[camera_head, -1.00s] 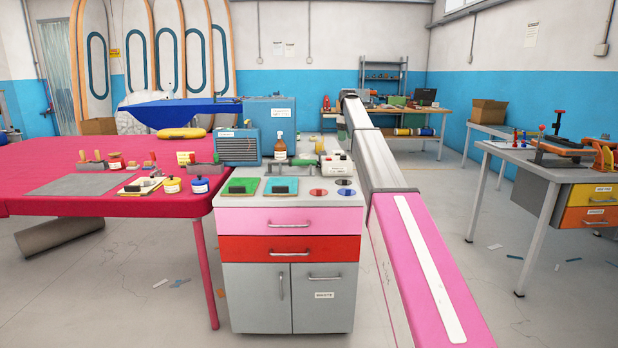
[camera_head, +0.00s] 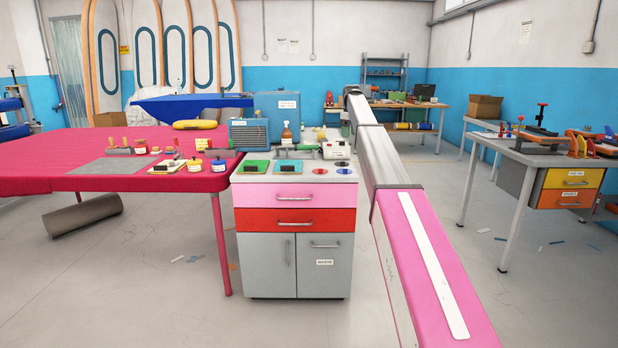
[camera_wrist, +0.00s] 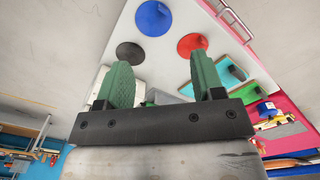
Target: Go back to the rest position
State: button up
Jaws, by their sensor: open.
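My gripper (camera_wrist: 160,85) shows in the wrist view with its two green fingers apart and nothing between them. The wrist view is rotated, with the grey cabinet top beyond the fingers. On that top lie a blue disc (camera_wrist: 153,18), a red disc (camera_wrist: 192,45) and a dark disc (camera_wrist: 131,51). In the head view, my arm stretches forward along the right side of the cabinet (camera_head: 295,265); its gripper end is small and hard to make out there.
A red-covered table (camera_head: 60,160) stands left of the cabinet. On the cabinet are a green pad (camera_head: 250,167), a teal pad (camera_head: 287,167) and a brown bottle (camera_head: 286,134). A workbench (camera_head: 530,155) stands at right. The floor between is mostly clear, with small scraps.

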jog(key=s+f+m, duration=0.4)
jog(key=s+f, duration=2.3)
jog(key=f, duration=0.4)
jog(key=s+f+m, duration=0.1)
jog(key=s+f, duration=0.4)
jog(key=s, duration=0.5)
jog(key=s+f+m, duration=0.2)
jog(key=s+f, duration=0.3)
jog(key=s, duration=0.5)
jog(key=s+f+m, duration=0.2)
jog(key=s+f, duration=0.2)
jog(key=s, duration=0.6)
jog(key=shift+s+f, duration=0.35)
jog(key=shift+f, duration=0.05)
